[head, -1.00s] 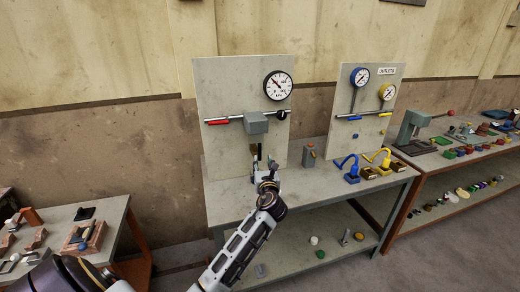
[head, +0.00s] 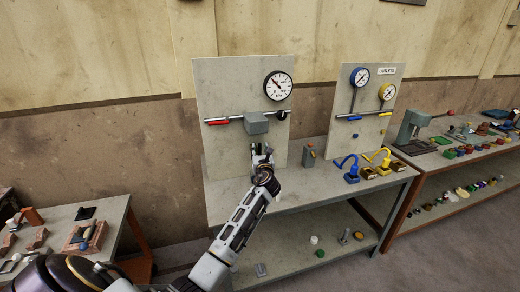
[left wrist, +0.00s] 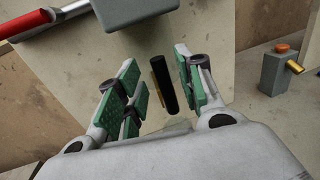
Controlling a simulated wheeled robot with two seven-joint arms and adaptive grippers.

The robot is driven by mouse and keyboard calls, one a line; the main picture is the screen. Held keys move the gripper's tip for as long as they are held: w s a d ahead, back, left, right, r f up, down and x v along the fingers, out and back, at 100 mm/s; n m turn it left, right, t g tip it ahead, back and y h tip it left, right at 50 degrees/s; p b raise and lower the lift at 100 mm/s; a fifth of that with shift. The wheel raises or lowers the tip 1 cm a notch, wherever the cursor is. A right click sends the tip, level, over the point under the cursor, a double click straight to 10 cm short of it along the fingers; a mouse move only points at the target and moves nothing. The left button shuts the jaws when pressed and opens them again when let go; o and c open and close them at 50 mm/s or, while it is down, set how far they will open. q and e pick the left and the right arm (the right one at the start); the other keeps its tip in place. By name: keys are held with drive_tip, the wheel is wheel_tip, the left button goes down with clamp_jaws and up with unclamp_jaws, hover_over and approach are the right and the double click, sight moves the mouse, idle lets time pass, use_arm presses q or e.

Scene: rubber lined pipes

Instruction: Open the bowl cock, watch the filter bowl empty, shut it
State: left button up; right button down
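The grey filter head (head: 256,123) sits on the pipe of the left board, and its underside shows at the top of the left wrist view (left wrist: 130,8). Below it, a black cylindrical grip (left wrist: 163,85) stands nearly upright beside a narrow brass piece (left wrist: 157,98); I cannot tell for sure that this is the bowl cock. My left gripper (head: 262,152) is just below the filter head. Its green-padded fingers (left wrist: 158,86) are open on either side of the black grip, with gaps showing. The bowl is hidden in the head view. My right gripper is not in view.
A red lever (head: 217,122) is left on the pipe, a black knob (head: 282,115) right, a gauge (head: 278,86) above. A grey block with an orange top (head: 310,154) stands right of my gripper. Blue (head: 351,170) and yellow (head: 384,161) outlet pieces are further right.

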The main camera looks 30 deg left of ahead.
use_arm(q)
drive_tip(key=shift+x, duration=1.15)
clamp_jaws()
